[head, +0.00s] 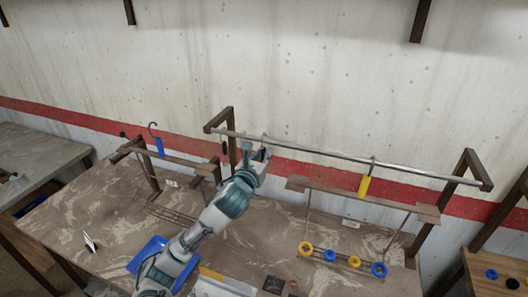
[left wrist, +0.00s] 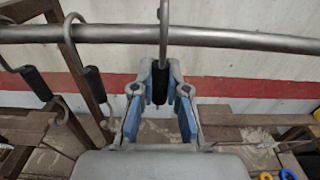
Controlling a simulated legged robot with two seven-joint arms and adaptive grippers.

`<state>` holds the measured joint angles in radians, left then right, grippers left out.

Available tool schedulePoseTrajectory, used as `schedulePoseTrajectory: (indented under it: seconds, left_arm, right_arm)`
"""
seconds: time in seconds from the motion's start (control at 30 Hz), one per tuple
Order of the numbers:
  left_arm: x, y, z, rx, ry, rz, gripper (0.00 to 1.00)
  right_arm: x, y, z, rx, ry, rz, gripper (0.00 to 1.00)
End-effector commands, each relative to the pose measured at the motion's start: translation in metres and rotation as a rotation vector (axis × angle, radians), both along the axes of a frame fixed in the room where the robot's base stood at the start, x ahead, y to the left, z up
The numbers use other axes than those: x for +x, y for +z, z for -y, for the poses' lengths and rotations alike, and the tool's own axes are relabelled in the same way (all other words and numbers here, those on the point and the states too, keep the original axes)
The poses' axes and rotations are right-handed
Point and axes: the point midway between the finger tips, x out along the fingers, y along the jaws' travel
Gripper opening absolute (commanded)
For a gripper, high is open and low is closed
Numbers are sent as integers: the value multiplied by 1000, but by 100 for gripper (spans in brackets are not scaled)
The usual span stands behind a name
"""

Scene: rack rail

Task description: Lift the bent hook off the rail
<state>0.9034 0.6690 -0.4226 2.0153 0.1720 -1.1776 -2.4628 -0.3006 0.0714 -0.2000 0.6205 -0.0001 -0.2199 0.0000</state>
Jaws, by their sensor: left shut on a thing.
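A metal rail (head: 330,154) runs across the rack; it also crosses the top of the left wrist view (left wrist: 230,40). My left gripper (head: 262,155) is at the rail's left part, just below it. In the left wrist view, the left gripper (left wrist: 160,78) is shut on the black grip of a hook (left wrist: 164,25), whose metal shank rises in front of the rail. The top of this hook is cut off, so I cannot tell whether it is the bent one. Two more black-gripped hooks (left wrist: 36,82) (left wrist: 94,84) show to its left, tilted. My right gripper is out of view.
A yellow-gripped hook (head: 364,185) hangs further right on the rail. A blue-gripped hook (head: 160,146) is at the left rack. Yellow and blue rings (head: 329,255) sit low at the right. A blue tray (head: 147,254) lies on the bench beside my arm.

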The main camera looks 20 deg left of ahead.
Motion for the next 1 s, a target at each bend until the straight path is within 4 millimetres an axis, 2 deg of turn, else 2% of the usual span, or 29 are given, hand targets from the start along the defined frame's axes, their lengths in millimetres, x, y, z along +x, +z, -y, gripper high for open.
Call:
schedulePoseTrajectory:
  seconds: [0.73, 1.0]
  left_arm:
    - [-66, 1, 2, 0, -1, 0, 0]
    - [-76, 0, 3, -1, 0, -1, 0]
  right_arm:
    - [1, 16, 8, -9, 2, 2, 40]
    - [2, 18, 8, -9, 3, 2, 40]
